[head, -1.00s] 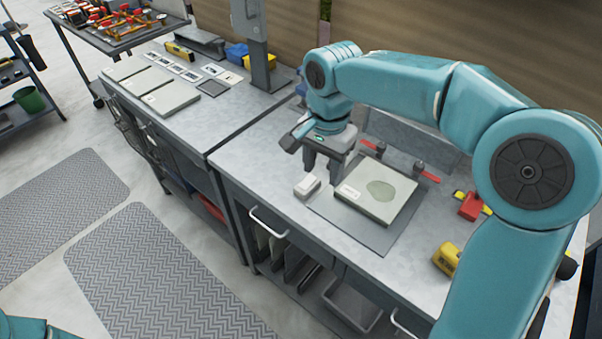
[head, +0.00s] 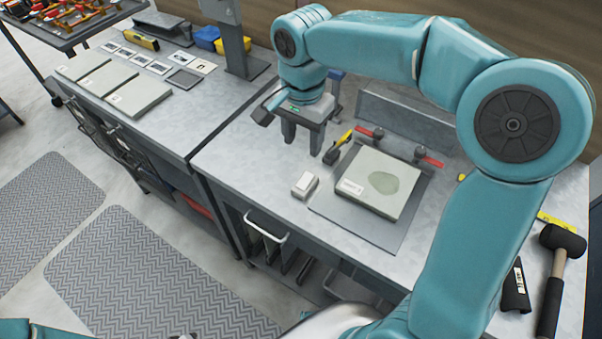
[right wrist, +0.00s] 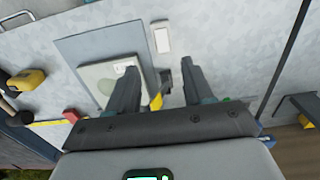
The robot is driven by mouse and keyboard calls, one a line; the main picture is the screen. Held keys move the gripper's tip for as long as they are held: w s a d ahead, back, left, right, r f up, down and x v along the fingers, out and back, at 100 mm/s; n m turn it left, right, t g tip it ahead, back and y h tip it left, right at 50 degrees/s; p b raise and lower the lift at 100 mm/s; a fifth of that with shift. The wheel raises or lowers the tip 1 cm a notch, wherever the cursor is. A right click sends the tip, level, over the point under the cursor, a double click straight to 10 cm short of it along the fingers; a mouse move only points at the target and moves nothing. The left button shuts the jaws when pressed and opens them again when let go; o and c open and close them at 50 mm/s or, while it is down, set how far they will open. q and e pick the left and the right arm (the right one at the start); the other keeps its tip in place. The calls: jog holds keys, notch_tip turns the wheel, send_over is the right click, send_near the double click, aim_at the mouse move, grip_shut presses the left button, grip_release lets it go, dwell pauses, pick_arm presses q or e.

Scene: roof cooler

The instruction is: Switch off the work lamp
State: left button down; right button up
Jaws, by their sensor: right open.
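No lamp head is clearly recognisable in either view. A small white box (head: 305,184), possibly a switch, lies on the grey bench top left of a dark mat; it also shows in the right wrist view (right wrist: 161,37). I cannot make out its switch position. My right gripper (head: 302,144) is open and empty, fingers pointing down, above the bench and behind the white box. In the right wrist view its two fingers (right wrist: 158,72) are apart, with the box beyond the gap. My left gripper is out of view.
A pale slab (head: 378,184) lies on the dark mat (head: 350,222). Red-handled clamps (head: 371,133) and a yellow-handled tool (head: 337,147) lie behind. A black mallet (head: 562,240) is at right. A grey post (head: 235,40) stands on the left bench. Bench space left of the box is clear.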

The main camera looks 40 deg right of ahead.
aim_at(302, 184)
notch_tip(302, 184, down, 13)
jog(key=shift+w+r, duration=0.1)
jog(key=shift+r, duration=0.05)
jog(key=shift+w+f, duration=0.1)
jog(key=shift+f, duration=0.35)
jog(key=shift+c, duration=0.3)
